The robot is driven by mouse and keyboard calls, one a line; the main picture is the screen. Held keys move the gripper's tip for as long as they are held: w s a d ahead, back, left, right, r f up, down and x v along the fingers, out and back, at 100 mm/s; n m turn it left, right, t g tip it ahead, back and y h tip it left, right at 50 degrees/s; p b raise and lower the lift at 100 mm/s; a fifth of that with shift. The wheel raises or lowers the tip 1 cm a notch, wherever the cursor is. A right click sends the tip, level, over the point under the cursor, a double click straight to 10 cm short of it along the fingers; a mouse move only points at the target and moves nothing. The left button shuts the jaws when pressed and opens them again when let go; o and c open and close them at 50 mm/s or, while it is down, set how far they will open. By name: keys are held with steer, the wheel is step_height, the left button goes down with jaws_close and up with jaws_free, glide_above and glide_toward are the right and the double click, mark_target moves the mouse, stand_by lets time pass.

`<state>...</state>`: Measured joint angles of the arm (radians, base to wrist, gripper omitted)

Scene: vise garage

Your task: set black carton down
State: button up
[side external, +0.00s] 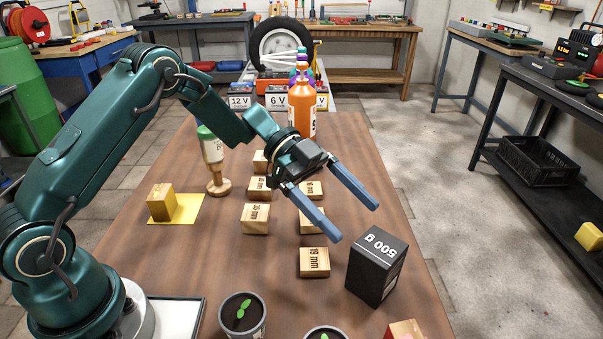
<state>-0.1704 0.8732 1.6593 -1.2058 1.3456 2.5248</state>
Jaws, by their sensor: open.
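The black carton (377,267), marked 500 g, stands on the brown wooden table at the right front, near the table's right edge. My gripper (356,221) is open, with its two blue fingers spread and nothing between them. It appears above and behind the carton, apart from it. The carton's top and two sides show; nothing covers it.
Several wooden blocks (314,262) marked in mm stand left of the carton. Potted seedlings (243,314) are at the front. Orange bottles (299,110) and battery boxes (276,98) stand at the back.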

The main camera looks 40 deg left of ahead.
steer(key=s+a+r+n+t+y, duration=0.2)
steer(key=s+a+n+y, duration=0.3)
steer(key=s+n, duration=0.4)
steer(key=s+a+r+n+t+y, duration=0.3)
steer(key=s+a+n+y, duration=0.3)
steer(key=s+n+y, duration=0.2)
steer(key=shift+s+a+r+n+t, duration=0.15)
steer(key=shift+s+r+n+t, duration=0.25)
steer(key=shift+s, duration=0.55)
